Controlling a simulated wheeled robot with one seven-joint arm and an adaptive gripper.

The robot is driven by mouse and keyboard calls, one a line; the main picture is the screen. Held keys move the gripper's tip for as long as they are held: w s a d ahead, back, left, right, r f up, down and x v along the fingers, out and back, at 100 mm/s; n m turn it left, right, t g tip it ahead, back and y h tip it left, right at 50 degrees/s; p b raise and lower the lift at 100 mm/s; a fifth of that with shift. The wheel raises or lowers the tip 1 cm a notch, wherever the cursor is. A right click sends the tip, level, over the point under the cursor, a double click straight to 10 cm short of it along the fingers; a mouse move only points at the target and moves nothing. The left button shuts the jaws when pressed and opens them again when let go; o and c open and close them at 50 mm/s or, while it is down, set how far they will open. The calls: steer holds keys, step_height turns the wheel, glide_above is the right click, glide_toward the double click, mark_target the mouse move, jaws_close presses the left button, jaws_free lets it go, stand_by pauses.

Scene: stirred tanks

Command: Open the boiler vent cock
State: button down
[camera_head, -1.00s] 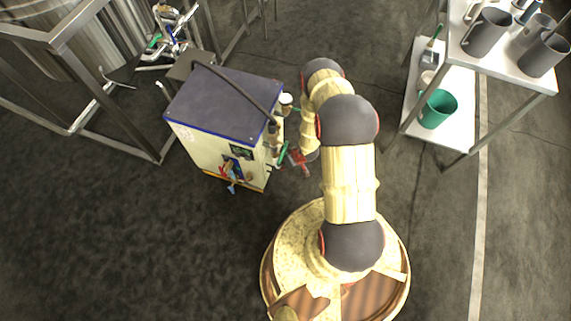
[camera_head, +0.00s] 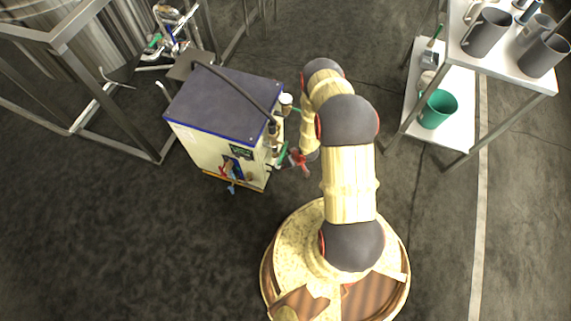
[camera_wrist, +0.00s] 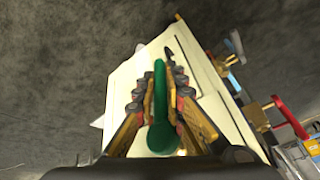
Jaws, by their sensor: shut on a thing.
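The boiler is a cream cabinet (camera_head: 205,146) with a dark top and blue trim, left of my arm in the head view. Its side panel (camera_wrist: 205,100) fills the middle of the wrist view. A green lever handle (camera_wrist: 160,76), which I take for the vent cock, lies between my fingers in the wrist view. My gripper (camera_wrist: 160,98) is shut on it, one finger on each side. In the head view my gripper (camera_head: 299,161) is beside the boiler's right side, partly hidden by my arm. The cock's body is hidden.
Brass fittings with a red handle (camera_wrist: 290,116) stick out at the right in the wrist view. A blue handle (camera_head: 231,188) is at the boiler's front. A metal frame stands left. A shelf rack (camera_head: 462,128) with a green bucket (camera_head: 437,108) stands right.

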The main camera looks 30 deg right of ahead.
steer(key=shift+w+d+f+t+h+b, duration=0.1)
steer(key=shift+w+d+t+h+b, duration=0.15)
steer(key=shift+t+h+b, duration=0.25)
steer(key=shift+w+d, duration=0.1)
steer(key=shift+d, duration=0.1)
steer(key=shift+n, duration=0.3)
steer(key=c, duration=1.8)
jaws_free()
steer(key=shift+c, duration=0.2)
steer(key=v, duration=1.2)
steer(key=shift+a, duration=0.25)
steer(key=shift+s+f+h, duration=0.1)
steer(key=shift+s+h, duration=0.15)
steer(key=shift+h, duration=0.05)
